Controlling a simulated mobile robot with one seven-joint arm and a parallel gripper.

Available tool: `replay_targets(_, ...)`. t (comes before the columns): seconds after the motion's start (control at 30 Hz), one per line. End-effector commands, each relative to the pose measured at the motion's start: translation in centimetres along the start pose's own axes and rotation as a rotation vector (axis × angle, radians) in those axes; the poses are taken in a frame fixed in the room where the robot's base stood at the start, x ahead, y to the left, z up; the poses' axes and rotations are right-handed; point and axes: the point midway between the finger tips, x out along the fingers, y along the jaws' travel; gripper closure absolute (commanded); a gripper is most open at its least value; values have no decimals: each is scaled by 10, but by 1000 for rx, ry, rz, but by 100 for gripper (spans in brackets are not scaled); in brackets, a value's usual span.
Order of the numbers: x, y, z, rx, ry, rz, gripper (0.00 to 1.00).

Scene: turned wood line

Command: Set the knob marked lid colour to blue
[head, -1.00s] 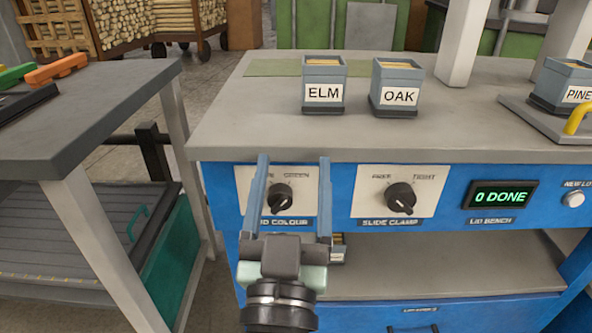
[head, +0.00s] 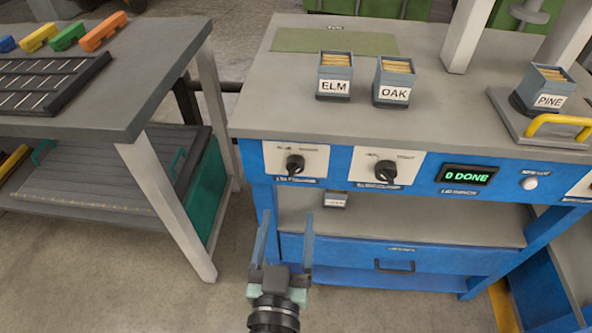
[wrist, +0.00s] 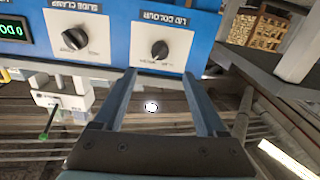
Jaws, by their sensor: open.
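The lid colour knob (head: 295,163) is a small black dial on a white plate at the left end of the blue bench front. Its lettering is too small to read now, and I cannot tell its setting. It also shows in the wrist view (wrist: 160,48), with its plate upside down. My gripper (head: 285,217) is open and empty, below and in front of the knob in the head view. In the wrist view its two fingers (wrist: 159,74) point toward the knob plate, with the knob between their lines and apart from them.
The slide clamp knob (head: 386,172) is to the right, then the "0 DONE" display (head: 468,175) and a white button (head: 530,183). ELM (head: 335,86) and OAK (head: 393,93) boxes stand on the bench. A grey table (head: 150,85) is at left. Floor shows between them.

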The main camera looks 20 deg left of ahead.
Motion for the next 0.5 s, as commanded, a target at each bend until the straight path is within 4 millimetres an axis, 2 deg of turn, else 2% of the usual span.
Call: replay_targets(0.5,87,-1,-2,2,2,-1,26)
